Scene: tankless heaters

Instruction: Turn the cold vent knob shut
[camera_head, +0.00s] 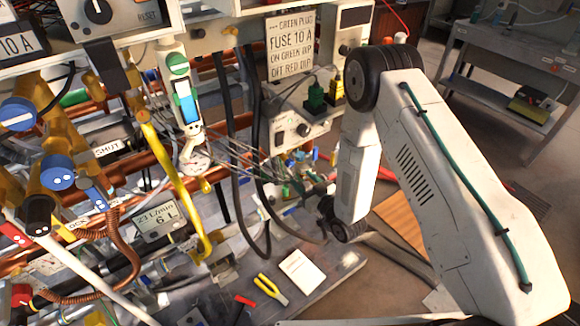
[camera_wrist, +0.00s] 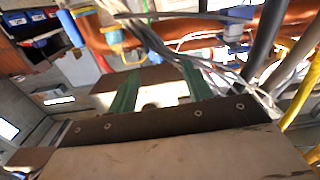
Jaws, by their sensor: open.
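Two blue round knobs are at the left in the head view, one higher (camera_head: 18,113) and one lower (camera_head: 57,172). I cannot read a label that tells which is the cold vent knob. A blue fitting (camera_wrist: 236,32) also shows on a copper pipe in the wrist view, but I cannot match it to either knob. My gripper (camera_wrist: 160,90) has two green fingers standing apart, open, with nothing held between them. It is below and in front of the pipes, apart from the blue fitting. In the head view the fingers cannot be made out.
Copper pipes (camera_wrist: 180,25) cross above the fingers. Dark hoses (camera_head: 235,190), a yellow pipe (camera_head: 180,185) and thin wires crowd the middle. Yellow-handled pliers (camera_head: 270,289) and a white card (camera_head: 301,270) lie on the bench. Open floor and a grey side table (camera_head: 500,45) are at the right.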

